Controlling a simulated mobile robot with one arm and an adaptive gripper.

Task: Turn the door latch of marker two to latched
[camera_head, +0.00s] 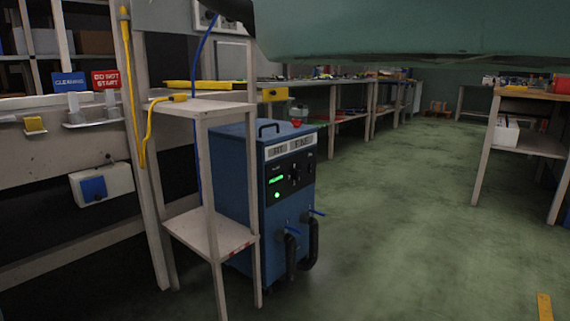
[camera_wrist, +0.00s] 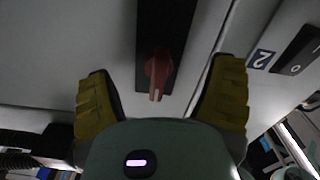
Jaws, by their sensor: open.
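In the wrist view a red latch handle (camera_wrist: 157,70) sits on a dark upright plate (camera_wrist: 163,22) on a pale grey panel. Its forked end points down in the picture. My gripper (camera_wrist: 164,75) is open, with one yellow-padded finger on each side of the handle. I see clear gaps between the fingers and the handle. A marker with the number 2 (camera_wrist: 262,59) is to the right, past a seam in the panel. My gripper and the latch do not show in the head view.
A black switch (camera_wrist: 298,52) is beside the marker. In the head view a blue machine (camera_head: 285,185) stands by a narrow shelf stand (camera_head: 205,235) with yellow and blue cables. Benches line the back. Green floor (camera_head: 400,220) is clear at centre right.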

